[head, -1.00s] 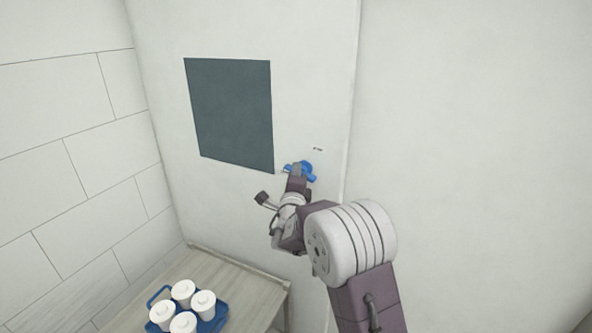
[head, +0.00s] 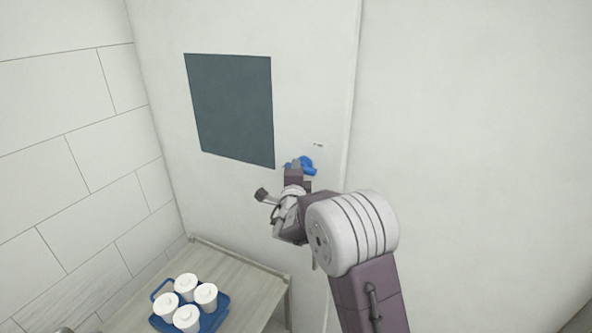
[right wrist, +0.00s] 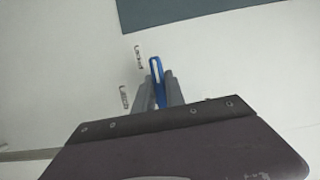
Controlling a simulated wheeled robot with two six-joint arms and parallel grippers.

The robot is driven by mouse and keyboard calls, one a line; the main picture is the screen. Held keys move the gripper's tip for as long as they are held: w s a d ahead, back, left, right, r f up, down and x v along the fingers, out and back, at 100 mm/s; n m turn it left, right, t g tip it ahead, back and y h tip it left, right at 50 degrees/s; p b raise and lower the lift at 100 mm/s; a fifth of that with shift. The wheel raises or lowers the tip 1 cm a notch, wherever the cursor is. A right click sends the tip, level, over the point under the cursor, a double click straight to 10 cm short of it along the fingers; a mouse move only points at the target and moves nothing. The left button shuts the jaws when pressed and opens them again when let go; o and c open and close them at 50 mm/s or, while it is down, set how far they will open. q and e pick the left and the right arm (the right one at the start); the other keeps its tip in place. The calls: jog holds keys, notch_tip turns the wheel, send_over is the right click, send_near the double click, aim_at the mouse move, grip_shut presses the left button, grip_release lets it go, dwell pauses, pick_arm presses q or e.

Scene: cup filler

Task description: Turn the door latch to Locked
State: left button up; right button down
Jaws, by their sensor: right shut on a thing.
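The blue door latch (head: 307,166) sits on the pale door, just right of the lower corner of a dark window panel. My right gripper (head: 295,165) is at the latch with its fingers shut on it, partly covering it. In the right wrist view the blue latch handle (right wrist: 157,72) stands between the two grey fingertips of my right gripper (right wrist: 160,90). Two small printed labels are on the door beside the handle, one near its tip (right wrist: 139,57) and one further down to the left (right wrist: 124,97); their words are too blurred to read surely. My left gripper is out of view.
A dark window panel (head: 232,110) is set in the door. A wooden table (head: 235,272) stands below left, holding a blue tray (head: 221,318) with several white lidded cups (head: 187,283). The wall (head: 470,150) right of the door is bare.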

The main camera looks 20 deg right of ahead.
jog(key=c, duration=1.4)
grip_release()
jog(key=b+v, duration=0.4)
jog(key=v, duration=0.5)
